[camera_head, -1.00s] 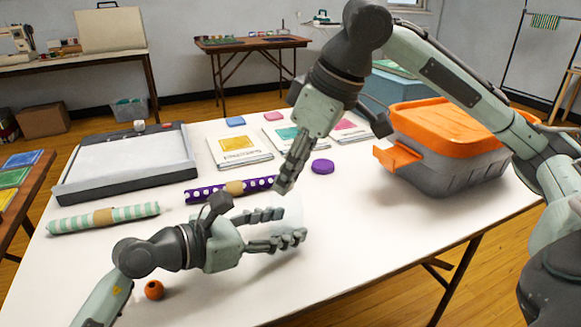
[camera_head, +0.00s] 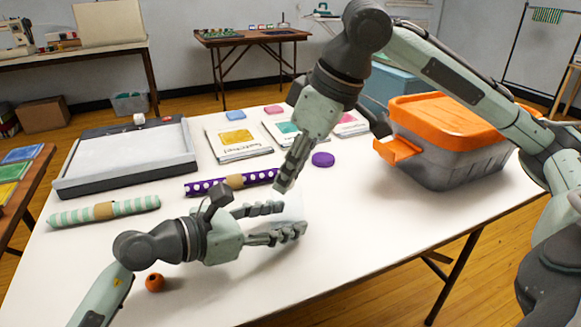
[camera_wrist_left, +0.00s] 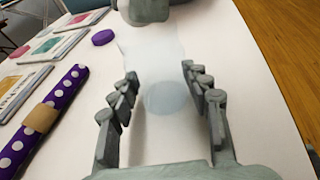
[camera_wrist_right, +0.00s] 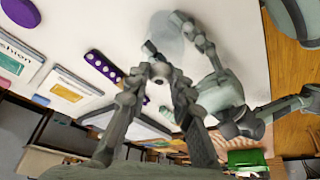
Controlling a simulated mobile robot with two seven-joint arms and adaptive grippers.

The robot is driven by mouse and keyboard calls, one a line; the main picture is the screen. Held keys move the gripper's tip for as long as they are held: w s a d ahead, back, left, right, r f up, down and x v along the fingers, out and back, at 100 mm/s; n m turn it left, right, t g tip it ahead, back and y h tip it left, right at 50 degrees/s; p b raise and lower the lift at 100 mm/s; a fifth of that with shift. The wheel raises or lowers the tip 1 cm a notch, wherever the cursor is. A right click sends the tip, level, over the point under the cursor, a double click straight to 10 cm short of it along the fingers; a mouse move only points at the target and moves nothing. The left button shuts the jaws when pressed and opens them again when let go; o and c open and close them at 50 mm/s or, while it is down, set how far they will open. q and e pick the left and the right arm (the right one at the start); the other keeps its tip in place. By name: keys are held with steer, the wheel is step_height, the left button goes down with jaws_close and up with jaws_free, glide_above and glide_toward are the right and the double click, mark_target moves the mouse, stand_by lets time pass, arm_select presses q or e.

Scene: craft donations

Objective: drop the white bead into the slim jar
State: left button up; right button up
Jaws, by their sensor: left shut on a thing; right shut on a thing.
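The slim jar (camera_head: 291,207) is clear and hard to see. My left gripper (camera_head: 282,220) is shut around it above the white table; in the left wrist view the jar (camera_wrist_left: 168,97) shows as a pale round between the fingers. My right gripper (camera_head: 281,189) is just above and beside the jar, fingers pointing down. In the right wrist view a small white bead (camera_wrist_right: 158,80) shows between its fingertips, which are shut on it. The jar's round outline (camera_wrist_right: 167,28) lies just beyond the fingertips there. The bead is hidden in the head view.
A purple lid (camera_head: 322,159) lies behind the grippers. A dotted purple roll (camera_head: 205,187), a striped roll (camera_head: 135,207), a paper trimmer (camera_head: 125,165) and an orange-lidded box (camera_head: 450,155) are around. The front right table is clear.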

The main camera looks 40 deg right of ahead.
stand_by(0.3)
steer(key=o, duration=0.8)
steer(key=v, duration=1.2)
steer(key=shift+s+d, duration=0.1)
arm_select(q)
steer(key=o, duration=0.9)
steer(key=shift+o, duration=0.2)
